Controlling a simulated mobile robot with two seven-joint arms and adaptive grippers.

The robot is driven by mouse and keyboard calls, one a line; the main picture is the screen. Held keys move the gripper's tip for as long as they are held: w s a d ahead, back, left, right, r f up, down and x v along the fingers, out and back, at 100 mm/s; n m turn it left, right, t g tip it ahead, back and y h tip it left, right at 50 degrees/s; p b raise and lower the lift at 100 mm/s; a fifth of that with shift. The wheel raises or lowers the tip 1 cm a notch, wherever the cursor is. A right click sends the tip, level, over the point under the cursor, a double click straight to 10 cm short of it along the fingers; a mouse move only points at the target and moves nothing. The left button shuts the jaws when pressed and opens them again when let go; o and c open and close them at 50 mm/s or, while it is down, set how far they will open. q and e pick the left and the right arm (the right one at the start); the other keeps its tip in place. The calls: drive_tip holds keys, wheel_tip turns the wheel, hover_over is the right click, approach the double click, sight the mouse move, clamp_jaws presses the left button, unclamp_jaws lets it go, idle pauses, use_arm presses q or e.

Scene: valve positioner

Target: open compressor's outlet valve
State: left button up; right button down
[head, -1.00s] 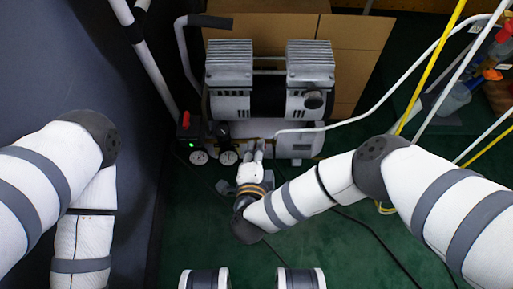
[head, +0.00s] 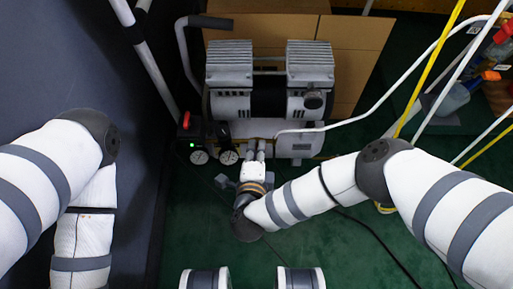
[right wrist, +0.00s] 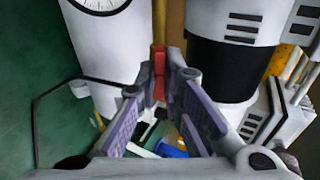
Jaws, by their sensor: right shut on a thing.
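The compressor (head: 270,85) stands at the back, with two ribbed grey heads and a white tank below. My right gripper (head: 257,146) reaches up to the front of the tank, just right of two round gauges. In the right wrist view its fingers (right wrist: 160,78) converge on a narrow red piece (right wrist: 159,62), which looks like the outlet valve's handle. The gripper is shut on it. The valve body and the handle's exact angle are mostly hidden. My left arm bends down at the left edge, and its gripper is out of view.
A black box with a red switch (head: 186,122) and a green light sits left of the gauges (head: 228,157). A cardboard box (head: 357,58) stands behind. A white hose (head: 370,112) and yellow cables cross the right side. Open green floor (head: 320,245) lies in front.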

drive_tip(key=c, duration=1.7)
unclamp_jaws()
drive_tip(key=shift+s, duration=0.15)
drive_tip(key=v, duration=1.2)
drive_tip(key=shift+a, duration=0.1)
drive_tip(key=shift+r, duration=0.1)
